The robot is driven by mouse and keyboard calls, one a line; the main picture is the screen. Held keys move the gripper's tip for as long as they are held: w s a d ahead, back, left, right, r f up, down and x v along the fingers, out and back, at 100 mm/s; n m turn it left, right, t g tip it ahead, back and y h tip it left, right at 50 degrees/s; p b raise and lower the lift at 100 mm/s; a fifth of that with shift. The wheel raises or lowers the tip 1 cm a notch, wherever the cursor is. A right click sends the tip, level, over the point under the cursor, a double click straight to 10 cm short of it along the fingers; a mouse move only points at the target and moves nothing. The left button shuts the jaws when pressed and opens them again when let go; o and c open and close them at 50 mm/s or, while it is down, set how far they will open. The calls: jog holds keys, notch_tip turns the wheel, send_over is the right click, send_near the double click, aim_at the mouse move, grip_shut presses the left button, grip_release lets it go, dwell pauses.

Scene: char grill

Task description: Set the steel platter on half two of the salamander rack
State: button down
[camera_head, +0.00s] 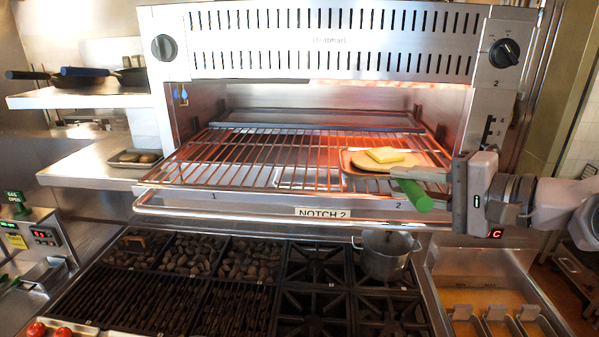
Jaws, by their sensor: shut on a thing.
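The steel platter (350,168) is a shallow tray carrying a flat tan piece with a yellow slab on top. It is over the right part of the salamander rack (250,165), above the label "2". I cannot tell whether it touches the bars. My gripper (418,174) comes in from the right and is shut at the platter's right edge, where the fingers hide part of it. A green grip (412,195) sticks out forward below the fingers. The left half of the rack, labelled "1", is bare.
The salamander's hood (330,45) is close above the rack. Its front bar (280,217) bears a "NOTCH 2" label. Below are a char grill (190,300) and burners with a steel pot (387,254). Pans (100,75) and a small tray (135,157) stand on left shelves.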

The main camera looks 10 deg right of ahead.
jog(key=c, duration=1.2)
grip_release()
jog(key=shift+c, duration=0.2)
jog(key=shift+s+d, duration=0.1)
jog(key=b+v, duration=0.2)
jog(key=v, duration=1)
